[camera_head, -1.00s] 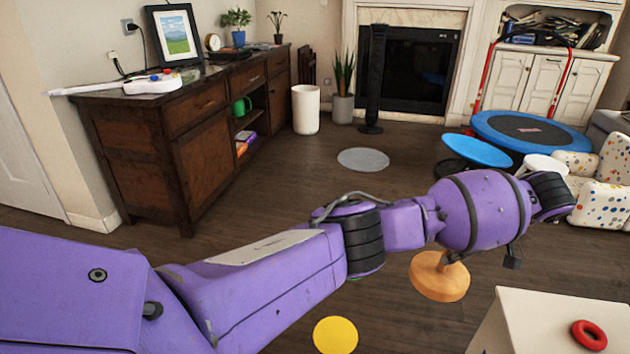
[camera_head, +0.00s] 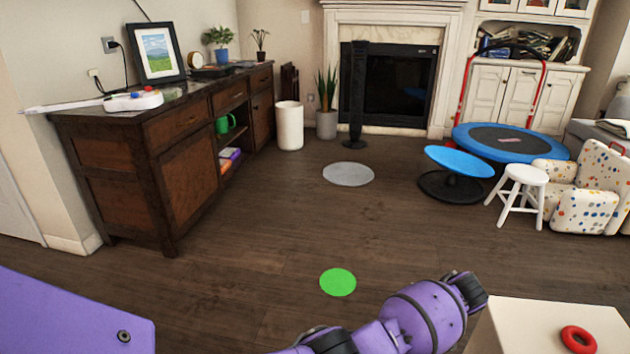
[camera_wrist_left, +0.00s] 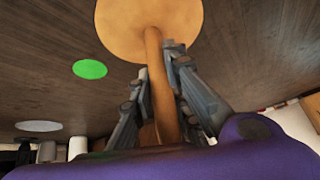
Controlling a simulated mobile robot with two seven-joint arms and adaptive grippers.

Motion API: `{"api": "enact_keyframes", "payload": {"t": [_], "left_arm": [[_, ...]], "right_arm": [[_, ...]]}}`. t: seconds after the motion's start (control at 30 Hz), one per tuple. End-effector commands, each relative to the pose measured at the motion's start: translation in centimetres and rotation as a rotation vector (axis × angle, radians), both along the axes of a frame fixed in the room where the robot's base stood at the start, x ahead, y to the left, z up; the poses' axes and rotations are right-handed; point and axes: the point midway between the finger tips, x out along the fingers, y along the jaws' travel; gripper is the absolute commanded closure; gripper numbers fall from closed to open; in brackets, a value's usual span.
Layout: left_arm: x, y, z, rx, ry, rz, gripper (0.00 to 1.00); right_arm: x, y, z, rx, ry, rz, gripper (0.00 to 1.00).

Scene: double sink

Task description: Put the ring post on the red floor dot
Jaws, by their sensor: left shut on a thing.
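The ring post (camera_wrist_left: 160,90) is a wooden pole on a round wooden base (camera_wrist_left: 148,22) in the left wrist view. My left gripper (camera_wrist_left: 158,65) is shut on the pole, with a finger on either side. In the head view my left forearm shows at the bottom right, and the post and the fingers are hidden. No red floor dot is in view. A green floor dot (camera_head: 338,282) lies on open floor, and also shows in the left wrist view (camera_wrist_left: 90,69). A grey dot (camera_head: 348,174) lies farther back. My right gripper is not in view.
A white table (camera_head: 510,322) with a red ring (camera_head: 567,340) stands at the bottom right, close to my left arm. A wooden cabinet (camera_head: 190,180) lines the left. A white stool (camera_head: 525,175) and blue trampoline (camera_head: 505,141) stand right. The middle floor is clear.

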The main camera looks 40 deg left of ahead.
Motion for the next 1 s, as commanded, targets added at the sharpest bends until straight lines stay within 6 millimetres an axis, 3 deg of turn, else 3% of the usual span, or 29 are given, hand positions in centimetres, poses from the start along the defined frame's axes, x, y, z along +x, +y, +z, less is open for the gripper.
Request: {"api": "enact_keyframes", "payload": {"t": [0.03,0.2,0.4,0.53,0.73,1.0], "left_arm": [[-1.7,0.1,-2.5,-0.002,0.009,0.027,1.00],[-6.6,0.1,-8.5,-0.001,0.003,0.102,1.00],[-11.4,-0.2,-13.1,0.002,-0.006,0.152,1.00],[-13.5,-0.4,-14.9,0.003,-0.010,0.167,1.00],[-15.1,-0.4,-16.1,0.005,-0.015,0.175,1.00],[-18.7,0.9,-17.8,0.005,-0.011,0.175,1.00]], "right_arm": [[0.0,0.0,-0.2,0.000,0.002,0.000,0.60],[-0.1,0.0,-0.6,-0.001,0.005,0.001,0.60],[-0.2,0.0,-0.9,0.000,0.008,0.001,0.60],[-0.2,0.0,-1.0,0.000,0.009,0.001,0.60],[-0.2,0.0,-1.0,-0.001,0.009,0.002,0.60],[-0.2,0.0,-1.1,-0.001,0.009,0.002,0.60]]}}
